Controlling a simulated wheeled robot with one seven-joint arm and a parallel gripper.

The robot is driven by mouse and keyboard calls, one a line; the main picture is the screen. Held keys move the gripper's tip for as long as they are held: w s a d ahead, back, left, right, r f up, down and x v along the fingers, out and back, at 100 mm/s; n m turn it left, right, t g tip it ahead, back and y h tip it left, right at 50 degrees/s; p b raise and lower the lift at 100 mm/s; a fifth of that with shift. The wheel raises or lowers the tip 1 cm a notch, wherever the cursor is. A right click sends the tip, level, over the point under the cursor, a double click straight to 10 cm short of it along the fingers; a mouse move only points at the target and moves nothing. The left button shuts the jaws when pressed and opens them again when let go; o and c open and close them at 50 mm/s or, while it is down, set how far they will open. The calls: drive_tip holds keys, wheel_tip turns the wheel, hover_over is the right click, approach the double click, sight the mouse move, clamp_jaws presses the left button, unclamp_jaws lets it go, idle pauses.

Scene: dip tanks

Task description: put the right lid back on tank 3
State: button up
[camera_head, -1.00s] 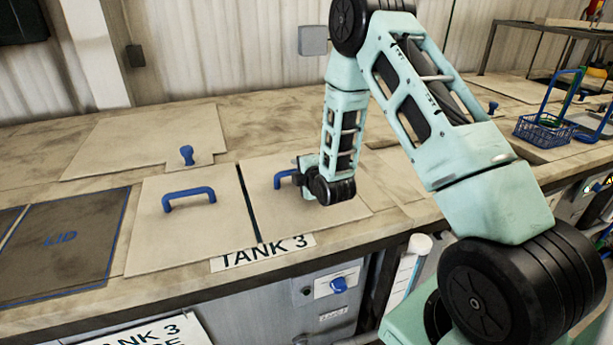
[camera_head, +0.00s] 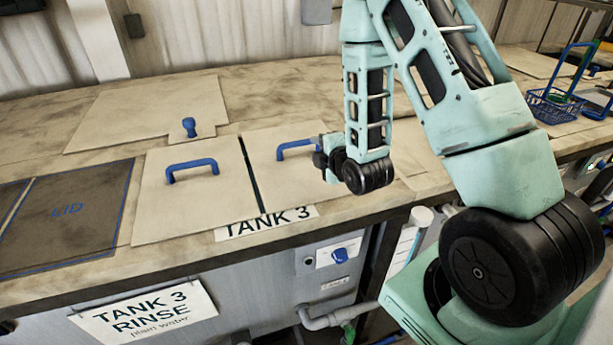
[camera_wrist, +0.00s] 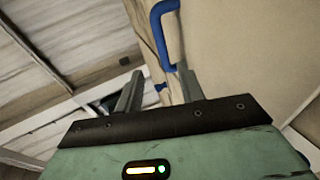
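The right lid (camera_head: 277,177) is a flat beige plate with a blue bar handle (camera_head: 290,147). It lies flat over tank 3, beside the left lid (camera_head: 160,210), with a narrow dark slit between them. My gripper (camera_head: 317,142) is at the right end of the right lid's handle, low over the lid. In the wrist view my gripper (camera_wrist: 157,84) has its two fingers spread apart with nothing held between them. The blue handle (camera_wrist: 171,35) is beyond the fingertips there. The lid's edges under my arm are partly hidden.
The tank 3 label (camera_head: 268,222) is on the counter's front edge. Another beige plate with a blue knob (camera_head: 190,127) lies behind. Blue wire baskets (camera_head: 553,106) stand at right.

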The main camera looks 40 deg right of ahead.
drive_tip(key=shift+w+a, duration=0.1)
drive_tip(key=shift+a, duration=0.3)
drive_tip(key=a+g+y, duration=0.1)
drive_tip(key=a, duration=0.2)
drive_tip(key=a+m+y, duration=0.1)
drive_tip(key=a, duration=0.2)
drive_tip(key=a+r+m+g, duration=0.1)
drive_tip(key=a, duration=0.2)
drive_tip(key=shift+a+g+y, duration=0.15)
drive_tip(key=shift+g+y, duration=0.15)
drive_tip(key=shift+y, duration=0.1)
drive_tip(key=s+a+r+m+g+y, duration=0.25)
drive_tip(key=s+a+g, duration=0.25)
drive_tip(key=s+a, duration=0.45)
drive_tip(key=s+a+r+m+g+h, duration=0.1)
drive_tip(key=s+a+r+g, duration=0.2)
drive_tip(key=s, duration=0.6)
drive_tip(key=s+a+r+m+g+h, duration=0.1)
drive_tip(key=s+a+r+m+g, duration=0.1)
drive_tip(key=s, duration=0.8)
drive_tip(key=shift+a+r+g, duration=0.6)
drive_tip(key=shift+a+r, duration=0.2)
drive_tip(key=shift+a, duration=0.45)
drive_tip(key=shift+f+m+h, duration=0.1)
drive_tip(key=shift+m+h, duration=0.15)
wheel_tip(320, 180, down, 12)
drive_tip(key=b, duration=1.2)
